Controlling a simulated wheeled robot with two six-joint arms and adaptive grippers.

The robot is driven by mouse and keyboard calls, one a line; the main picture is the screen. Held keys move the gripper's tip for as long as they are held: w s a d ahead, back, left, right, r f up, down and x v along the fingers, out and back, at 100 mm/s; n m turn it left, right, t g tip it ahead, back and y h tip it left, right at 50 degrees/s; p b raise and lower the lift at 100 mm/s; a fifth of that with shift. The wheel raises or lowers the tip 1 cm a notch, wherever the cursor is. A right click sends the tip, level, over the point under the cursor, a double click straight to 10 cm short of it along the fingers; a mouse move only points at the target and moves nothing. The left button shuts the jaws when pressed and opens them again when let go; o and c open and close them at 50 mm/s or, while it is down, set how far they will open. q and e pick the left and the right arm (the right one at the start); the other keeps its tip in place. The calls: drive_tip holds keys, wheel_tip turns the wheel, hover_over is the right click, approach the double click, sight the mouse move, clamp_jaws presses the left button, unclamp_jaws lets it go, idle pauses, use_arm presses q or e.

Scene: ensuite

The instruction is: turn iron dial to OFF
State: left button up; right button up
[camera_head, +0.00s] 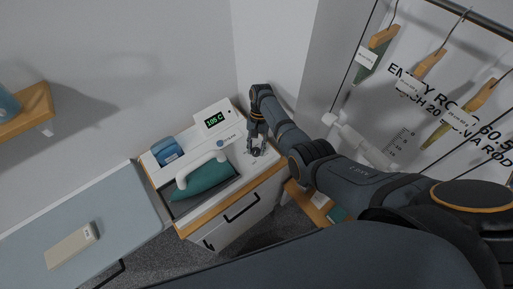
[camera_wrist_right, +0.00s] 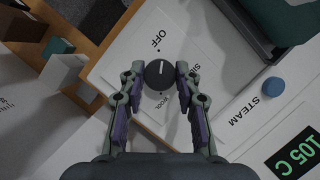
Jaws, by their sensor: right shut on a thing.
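The iron dial (camera_wrist_right: 158,74) is a dark round knob with a short white mark, on a white panel. The mark runs nearly up and down in the right wrist view; I cannot tell which end is its pointer. The OFF label (camera_wrist_right: 158,41) is above the knob, SILK (camera_wrist_right: 194,68) to its right, and WOOL (camera_wrist_right: 165,109) below. My right gripper (camera_wrist_right: 160,70) has one finger on each side of the knob and is shut on it. In the head view my right gripper (camera_head: 257,140) reaches down to the panel, largely covering the dial. My left gripper is not in view.
The display (camera_head: 214,120) reads 105 C. A blue STEAM button (camera_wrist_right: 274,86) is near the dial. An ironing board (camera_head: 90,215) is at left; hangers (camera_head: 420,72) hang at right.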

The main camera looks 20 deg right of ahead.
drive_tip(key=shift+w+n+h, duration=0.1)
drive_tip(key=shift+n+h, duration=0.3)
drive_tip(key=shift+n, duration=0.6)
drive_tip(key=o, duration=1.2)
drive_tip(key=shift+c, duration=0.2)
drive_tip(key=v, duration=1.2)
drive_tip(key=shift+w, duration=0.1)
